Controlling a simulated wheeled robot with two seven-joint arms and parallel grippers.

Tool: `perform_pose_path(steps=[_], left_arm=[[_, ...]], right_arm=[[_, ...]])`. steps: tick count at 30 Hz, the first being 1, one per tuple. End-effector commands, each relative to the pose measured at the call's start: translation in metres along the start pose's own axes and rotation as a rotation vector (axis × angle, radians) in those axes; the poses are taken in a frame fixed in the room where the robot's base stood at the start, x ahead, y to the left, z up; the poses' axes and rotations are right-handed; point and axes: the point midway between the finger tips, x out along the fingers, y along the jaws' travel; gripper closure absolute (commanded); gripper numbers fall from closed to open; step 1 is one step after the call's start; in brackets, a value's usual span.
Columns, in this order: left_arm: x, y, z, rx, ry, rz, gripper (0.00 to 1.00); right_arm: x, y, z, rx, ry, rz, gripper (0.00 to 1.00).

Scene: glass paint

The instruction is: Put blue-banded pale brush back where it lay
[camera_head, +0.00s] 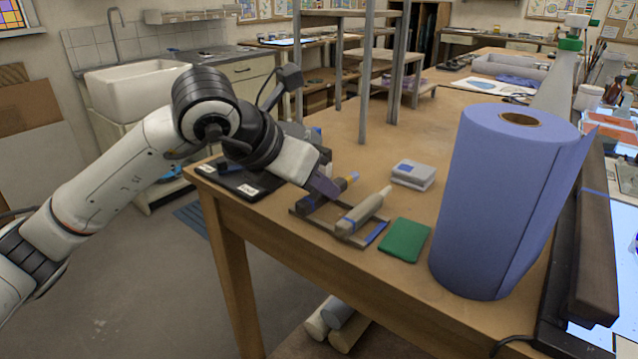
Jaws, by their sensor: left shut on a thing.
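The blue-banded pale brush (367,208) is a thick pale stick with a blue band near its front end. It lies slantwise over a dark low rack (312,221) near the table's front edge. My left gripper (328,190) reaches down from the left and appears shut on the brush, though the contact is partly hidden by its fingers. I cannot tell whether the brush touches the rack. A dark brush with a yellow part (352,177) lies just behind, partly covered by the gripper. My right gripper is not in view.
A green pad (405,240) lies right of the rack, and a grey box (413,174) stands behind it. A large blue roll (490,205) stands at the right. A black tray (232,180) sits at the left corner. Shelf legs (363,85) rise behind.

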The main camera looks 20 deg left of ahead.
Motion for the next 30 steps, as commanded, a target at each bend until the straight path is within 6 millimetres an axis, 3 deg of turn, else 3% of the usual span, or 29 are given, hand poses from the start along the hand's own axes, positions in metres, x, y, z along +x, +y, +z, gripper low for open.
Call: perform_pose_path(steps=[16, 17, 20, 30], left_arm=[[0.0029, -0.0001, -0.0026, 0.000, -0.001, 0.000, 1.00], [0.0025, -0.0001, -0.0022, 0.000, -0.001, 0.000, 0.78], [0.0025, -0.0001, -0.0022, 0.000, -0.001, 0.000, 0.62], [0.0028, -0.0001, -0.0029, 0.000, 0.001, 0.000, 0.62]], right_arm=[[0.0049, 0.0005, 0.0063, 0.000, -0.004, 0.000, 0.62], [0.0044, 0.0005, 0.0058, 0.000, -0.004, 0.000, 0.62], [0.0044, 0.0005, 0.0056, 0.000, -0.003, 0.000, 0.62], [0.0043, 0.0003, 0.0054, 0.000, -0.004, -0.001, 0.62]])
